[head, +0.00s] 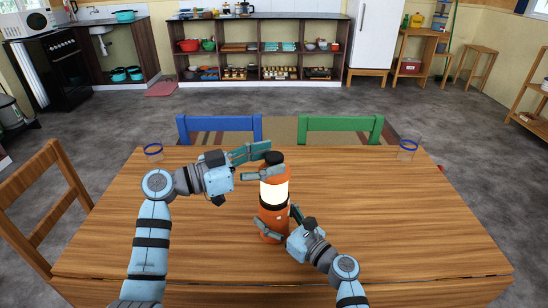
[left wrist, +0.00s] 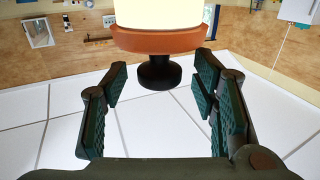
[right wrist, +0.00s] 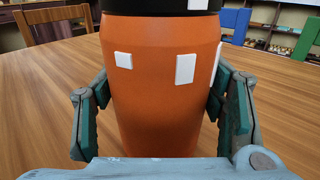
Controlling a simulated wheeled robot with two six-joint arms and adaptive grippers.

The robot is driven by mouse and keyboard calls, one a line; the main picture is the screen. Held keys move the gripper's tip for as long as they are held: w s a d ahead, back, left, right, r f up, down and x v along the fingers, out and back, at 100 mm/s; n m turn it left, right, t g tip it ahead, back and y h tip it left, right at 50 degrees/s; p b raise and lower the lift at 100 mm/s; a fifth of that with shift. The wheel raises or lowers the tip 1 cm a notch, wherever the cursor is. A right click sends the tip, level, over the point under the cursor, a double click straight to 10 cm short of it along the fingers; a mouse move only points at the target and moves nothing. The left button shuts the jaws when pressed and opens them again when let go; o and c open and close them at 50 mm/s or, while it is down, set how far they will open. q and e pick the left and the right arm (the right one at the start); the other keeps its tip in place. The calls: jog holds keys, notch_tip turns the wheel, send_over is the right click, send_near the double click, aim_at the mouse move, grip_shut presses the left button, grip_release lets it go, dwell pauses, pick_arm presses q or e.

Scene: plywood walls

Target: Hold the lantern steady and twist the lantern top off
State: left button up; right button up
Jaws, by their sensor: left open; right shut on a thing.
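The lantern (head: 272,225) stands upright on the table, with an orange body, a glowing white middle and an orange upper ring. Its black top (head: 274,157) is a small knob. In the left wrist view the black top (left wrist: 158,73) shows between the spread fingers, just beyond them. My left gripper (head: 262,163) is open around the level of the top, not touching it as far as I can see. My right gripper (head: 280,222) is shut on the orange lower body, which fills the right wrist view (right wrist: 160,100) between both fingers.
The wooden table (head: 400,220) is mostly clear. A blue-rimmed glass (head: 153,152) stands at the back left and another (head: 407,150) at the back right. Blue (head: 219,125) and green (head: 340,125) chairs stand behind the table, and a wooden chair (head: 45,200) at left.

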pick_arm(q)
jog(key=shift+x, duration=0.95)
jog(key=shift+c, duration=0.6)
jog(key=c, duration=1.1)
jog(key=shift+m+g+h, duration=0.6)
jog(key=shift+m+g, duration=0.9)
jog(key=shift+g, duration=0.7)
jog(key=o, duration=1.2)
jog(key=shift+a, duration=0.1)
jog(key=a, duration=0.4)
jog(key=s+a, duration=0.1)
jog(key=a, duration=0.6)
jog(key=shift+s+a, duration=0.35)
jog(key=shift+a, duration=0.05)
